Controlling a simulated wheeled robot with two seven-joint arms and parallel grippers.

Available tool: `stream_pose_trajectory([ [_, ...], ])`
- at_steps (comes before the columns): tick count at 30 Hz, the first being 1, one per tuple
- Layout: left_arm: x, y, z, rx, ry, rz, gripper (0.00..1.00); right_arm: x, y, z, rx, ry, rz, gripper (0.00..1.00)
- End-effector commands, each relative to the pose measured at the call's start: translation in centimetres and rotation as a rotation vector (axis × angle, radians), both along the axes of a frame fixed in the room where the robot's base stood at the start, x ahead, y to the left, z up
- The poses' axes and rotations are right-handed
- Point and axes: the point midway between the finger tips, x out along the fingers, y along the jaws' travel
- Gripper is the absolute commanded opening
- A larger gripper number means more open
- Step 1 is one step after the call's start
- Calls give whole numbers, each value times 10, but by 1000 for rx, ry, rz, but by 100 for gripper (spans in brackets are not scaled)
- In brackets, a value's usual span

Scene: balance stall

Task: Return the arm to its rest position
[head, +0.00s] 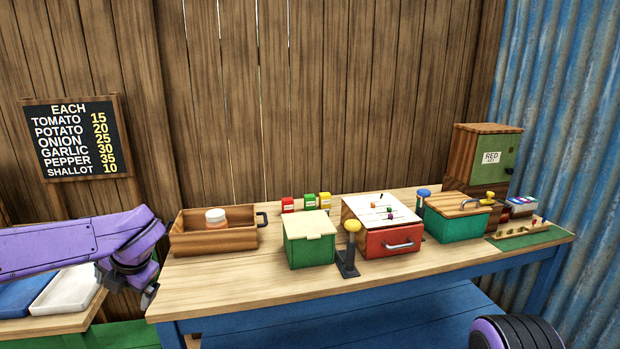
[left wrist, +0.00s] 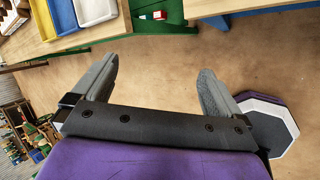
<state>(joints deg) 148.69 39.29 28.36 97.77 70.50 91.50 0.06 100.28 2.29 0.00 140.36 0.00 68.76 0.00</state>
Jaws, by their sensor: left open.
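My left arm comes in from the left in the head view. Its gripper (head: 148,296) hangs at the left front corner of the wooden table (head: 210,292), and its fingers are mostly hidden there. In the left wrist view the left gripper (left wrist: 158,85) shows two grey fingers spread wide apart, with nothing between them but bare floor below. A purple and black rounded part of mine shows at the bottom right of the head view; no right gripper fingers show.
The table carries a wooden tray (head: 215,243) with a jar (head: 215,217), a green box (head: 308,248), a red drawer box (head: 390,243), a teal box (head: 452,222) and a cabinet (head: 497,150). A price board (head: 77,138) stands left. White and blue trays (head: 66,290) lie on a side bench.

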Motion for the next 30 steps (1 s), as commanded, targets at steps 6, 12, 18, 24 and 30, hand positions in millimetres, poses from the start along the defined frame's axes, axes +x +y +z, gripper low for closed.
stream_pose_trajectory([
  [6,0,-8,-88,448,129,-469,100,0,0,0,0,0,0,98],
  [12,-52,-49,-208,715,355,-1105,100,0,0,0,0,0,0,98],
  [18,-164,-81,-307,721,575,-1675,100,0,0,0,0,0,0,98],
  [24,-286,-81,-357,590,785,-2037,100,0,0,0,0,0,0,98],
  [30,-328,-74,-371,529,881,-2113,100,0,0,0,0,0,0,98],
])
